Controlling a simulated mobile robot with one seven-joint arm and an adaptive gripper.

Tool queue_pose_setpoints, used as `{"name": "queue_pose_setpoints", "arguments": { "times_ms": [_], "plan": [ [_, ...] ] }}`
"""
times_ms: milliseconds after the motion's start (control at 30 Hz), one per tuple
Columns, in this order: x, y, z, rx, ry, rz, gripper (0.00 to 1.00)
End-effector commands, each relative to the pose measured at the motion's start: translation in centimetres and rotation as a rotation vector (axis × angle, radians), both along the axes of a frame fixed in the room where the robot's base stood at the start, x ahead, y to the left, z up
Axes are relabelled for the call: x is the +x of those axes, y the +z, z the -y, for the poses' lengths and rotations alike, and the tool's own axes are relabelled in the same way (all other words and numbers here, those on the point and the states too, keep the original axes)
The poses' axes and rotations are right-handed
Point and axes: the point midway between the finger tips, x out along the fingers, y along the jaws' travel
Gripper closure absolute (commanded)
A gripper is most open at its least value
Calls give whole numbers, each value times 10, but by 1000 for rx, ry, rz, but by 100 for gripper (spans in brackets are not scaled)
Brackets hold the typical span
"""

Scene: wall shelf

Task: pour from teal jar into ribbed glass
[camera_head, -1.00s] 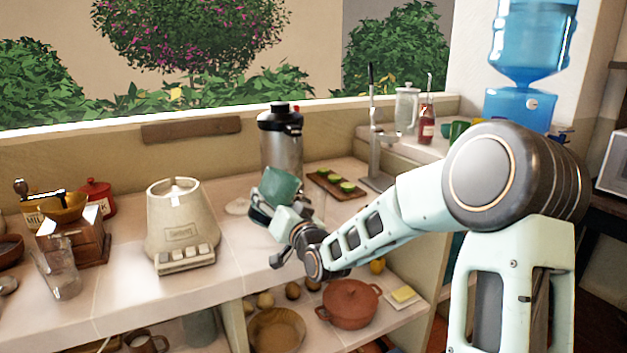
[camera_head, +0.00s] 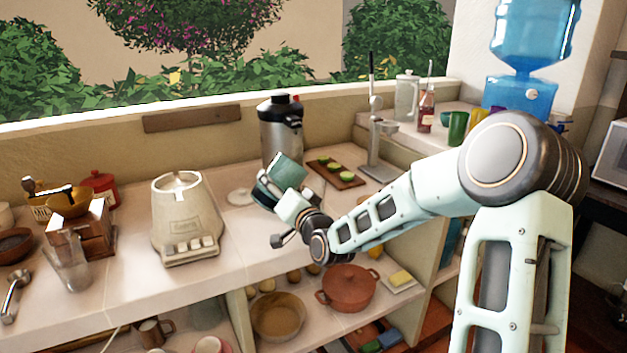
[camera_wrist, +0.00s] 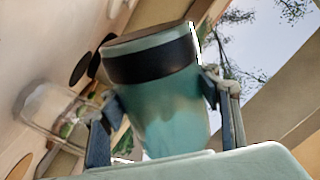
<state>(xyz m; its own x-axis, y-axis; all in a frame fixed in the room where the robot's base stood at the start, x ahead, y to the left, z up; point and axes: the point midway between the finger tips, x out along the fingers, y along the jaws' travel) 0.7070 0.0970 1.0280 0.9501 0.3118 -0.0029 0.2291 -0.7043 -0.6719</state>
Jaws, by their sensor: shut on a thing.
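The teal jar (camera_head: 287,169) is held in my gripper (camera_head: 276,187) above the counter, tilted in the head view. In the wrist view, the jar (camera_wrist: 172,118) sits between the two fingers of my gripper (camera_wrist: 165,100), with a wide black band near its far end. A clear glass (camera_head: 68,268) stands on the counter at the far left of the head view, well apart from the jar. A clear glass vessel (camera_wrist: 48,108) also shows left of the jar in the wrist view. I cannot tell whether these are the same glass or which is ribbed.
A cream blender base (camera_head: 186,220) stands on the counter between the left glass and my gripper. A steel dispenser (camera_head: 281,132) stands behind the jar. A wooden board (camera_head: 350,179) with green slices lies to its right. A wooden grinder (camera_head: 88,232) is behind the left glass.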

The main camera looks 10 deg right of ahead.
Motion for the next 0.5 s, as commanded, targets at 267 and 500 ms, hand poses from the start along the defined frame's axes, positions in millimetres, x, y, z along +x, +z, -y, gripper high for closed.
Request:
{"name": "queue_pose_setpoints", "arguments": {
  "times_ms": [267,500],
  "plan": [
    [0,6,1,36,-1,-8,81],
    [0,9,1,69,-1,-19,81]
  ]
}}
